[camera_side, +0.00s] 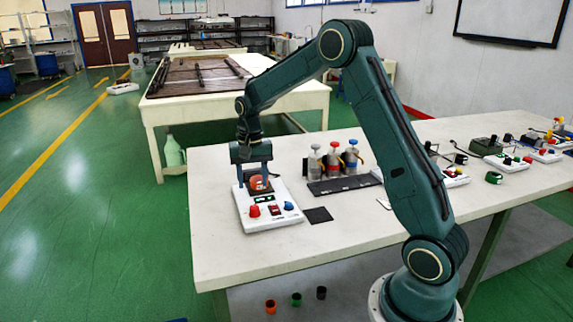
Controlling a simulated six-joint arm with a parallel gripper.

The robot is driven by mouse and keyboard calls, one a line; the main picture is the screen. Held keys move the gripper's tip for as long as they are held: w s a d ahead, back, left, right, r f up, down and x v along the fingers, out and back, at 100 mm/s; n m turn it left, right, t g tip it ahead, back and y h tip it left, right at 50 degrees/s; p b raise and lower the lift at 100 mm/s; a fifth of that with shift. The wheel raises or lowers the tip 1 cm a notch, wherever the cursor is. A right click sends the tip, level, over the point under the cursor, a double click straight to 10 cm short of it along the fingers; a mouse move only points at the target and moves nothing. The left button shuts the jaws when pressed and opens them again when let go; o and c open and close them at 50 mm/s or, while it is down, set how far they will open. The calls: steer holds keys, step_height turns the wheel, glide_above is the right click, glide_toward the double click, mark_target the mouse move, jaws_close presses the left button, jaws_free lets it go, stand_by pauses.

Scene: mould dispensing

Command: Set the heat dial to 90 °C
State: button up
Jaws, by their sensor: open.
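A white heating unit (277,219) stands at the left end of the table. Its front panel has a red dial (254,211), a red switch (274,210), a blue dial (289,205) and a small lit green display (264,198). The markings and the display reading are too small to read. A red object (258,183) sits at the unit's back, on its dark plate. My gripper (258,181) points down over the back of the unit with its jaws open, one on each side of the red object. I cannot tell whether they touch it. Both dials are clear of the jaws.
A dark square pad (318,215) lies right of the unit. Several capped bottles (332,158) stand behind a dark strip (344,184). More devices with knobs (508,161) stand at the table's right. Small coloured cups (297,299) are below the front edge. The front left tabletop is bare.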

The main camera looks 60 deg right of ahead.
mark_target(254, 207)
step_height(254, 207, down, 8)
steer(key=shift+f, duration=0.25)
stand_by(0.4)
steer(key=c, duration=1)
